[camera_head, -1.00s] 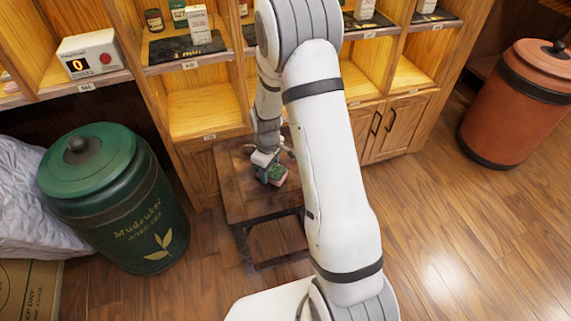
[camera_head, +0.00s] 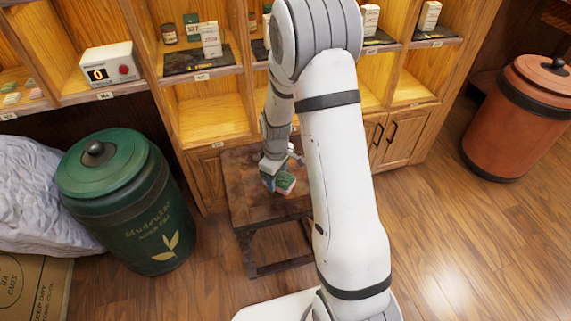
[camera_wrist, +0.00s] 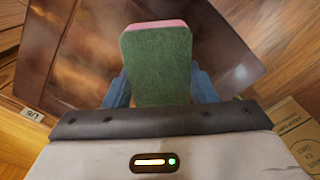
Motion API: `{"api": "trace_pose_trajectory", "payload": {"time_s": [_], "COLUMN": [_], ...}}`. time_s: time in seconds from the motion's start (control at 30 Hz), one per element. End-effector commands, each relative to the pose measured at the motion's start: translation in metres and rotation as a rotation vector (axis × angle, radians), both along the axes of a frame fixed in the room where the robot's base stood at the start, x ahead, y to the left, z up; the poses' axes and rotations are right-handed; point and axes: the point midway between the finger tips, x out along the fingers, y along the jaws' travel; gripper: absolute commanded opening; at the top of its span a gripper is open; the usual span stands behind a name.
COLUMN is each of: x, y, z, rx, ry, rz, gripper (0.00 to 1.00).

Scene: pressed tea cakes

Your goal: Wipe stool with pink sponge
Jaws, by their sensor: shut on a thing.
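The stool (camera_head: 245,205) is a low dark wooden one with a square top, standing in front of the shelf unit. Its brown, patchy top (camera_wrist: 100,55) fills much of the wrist view. My gripper (camera_head: 276,180) is over the stool top in the head view. It is shut on the pink sponge (camera_wrist: 157,62), whose green face and thin pink edge show between the blue fingers. The sponge also shows in the head view (camera_head: 286,184), low over the top. I cannot tell whether it touches the wood. My arm hides the stool's right side.
A green lidded canister (camera_head: 125,205) stands left of the stool, and a brown-red one (camera_head: 518,115) at far right. Wooden shelves (camera_head: 210,105) rise close behind the stool. Open floor (camera_head: 450,240) lies at right. A cardboard box (camera_head: 35,285) is at lower left.

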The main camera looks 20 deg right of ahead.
Motion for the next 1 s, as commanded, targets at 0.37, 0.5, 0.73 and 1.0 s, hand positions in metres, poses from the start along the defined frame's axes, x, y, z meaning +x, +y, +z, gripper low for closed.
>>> {"api": "trace_pose_trajectory", "payload": {"time_s": [0.37,0.5,0.73,1.0], "x": [0.0,0.0,0.0,0.003], "y": [-0.001,-0.001,-0.001,-0.001], "z": [0.03,0.03,0.029,0.035], "rx": [0.0,0.0,0.0,0.0], "ry": [-0.001,-0.001,-0.001,-0.003], "rz": [-0.001,-0.002,-0.002,-0.044], "gripper": [0.3,0.3,0.3,0.3]}}
